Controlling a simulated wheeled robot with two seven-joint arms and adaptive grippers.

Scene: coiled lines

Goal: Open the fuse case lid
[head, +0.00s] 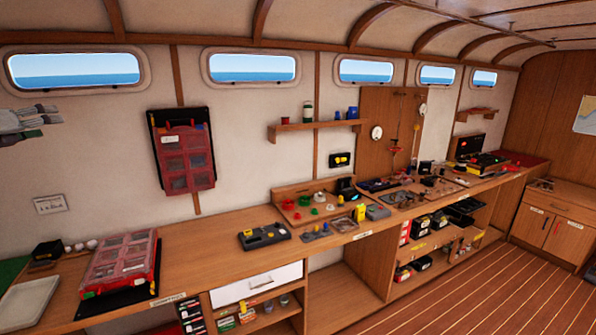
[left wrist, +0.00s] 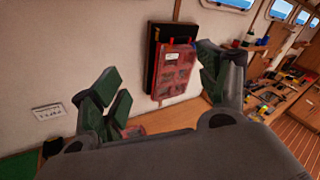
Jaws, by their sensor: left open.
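A red case with a clear compartmented lid (head: 122,262) lies on a black mat at the left end of the bench. Its lid looks shut, with small latches at the front edge. A similar red case (head: 186,157) hangs upright on a black board on the wall; it also shows in the left wrist view (left wrist: 175,72). I cannot read which is the fuse case. My left gripper (head: 30,122) is at the far left, open and empty, above and apart from the bench case. In the left wrist view, its green-padded fingers (left wrist: 160,88) are spread wide, and the gripper body hides most of the bench case.
A pale tray (head: 28,303) stands left of the bench case, with a black box (head: 47,250) behind it. A grey tool case (head: 264,236) and a wooden tray of coloured parts (head: 290,192) stand further right. The bench between is mostly clear.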

